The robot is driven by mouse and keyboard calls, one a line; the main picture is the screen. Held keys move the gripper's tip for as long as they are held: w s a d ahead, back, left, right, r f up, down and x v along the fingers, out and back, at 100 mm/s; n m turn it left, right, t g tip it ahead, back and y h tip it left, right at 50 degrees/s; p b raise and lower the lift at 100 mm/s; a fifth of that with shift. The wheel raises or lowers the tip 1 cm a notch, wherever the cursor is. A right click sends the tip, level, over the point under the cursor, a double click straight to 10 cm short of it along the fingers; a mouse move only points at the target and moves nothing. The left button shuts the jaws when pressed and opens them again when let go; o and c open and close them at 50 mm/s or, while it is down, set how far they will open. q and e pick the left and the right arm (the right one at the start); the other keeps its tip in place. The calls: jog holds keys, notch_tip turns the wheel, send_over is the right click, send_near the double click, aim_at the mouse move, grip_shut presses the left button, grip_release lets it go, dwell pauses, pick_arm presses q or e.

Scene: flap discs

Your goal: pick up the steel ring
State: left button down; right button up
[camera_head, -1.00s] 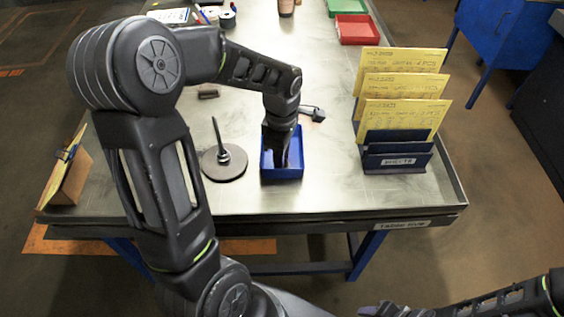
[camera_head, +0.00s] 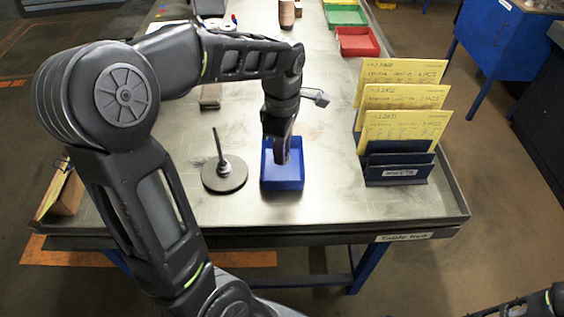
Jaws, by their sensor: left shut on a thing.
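My left gripper (camera_head: 282,160) points down into the blue bin (camera_head: 284,185) near the table's front edge. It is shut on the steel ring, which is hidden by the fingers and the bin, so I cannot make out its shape. The fingertips are at about the height of the bin's rim. My right gripper is out of view; only a piece of that arm shows at the bottom right.
A round plate with an upright rod (camera_head: 225,174) stands just left of the bin. A rack with yellow cards (camera_head: 396,172) stands on the right. Red (camera_head: 357,42) and green (camera_head: 345,16) bins are at the back. Bare tabletop lies between bin and rack.

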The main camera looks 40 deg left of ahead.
pick_arm(q)
notch_tip(320, 180, up, 3)
jog(key=shift+f, duration=0.1)
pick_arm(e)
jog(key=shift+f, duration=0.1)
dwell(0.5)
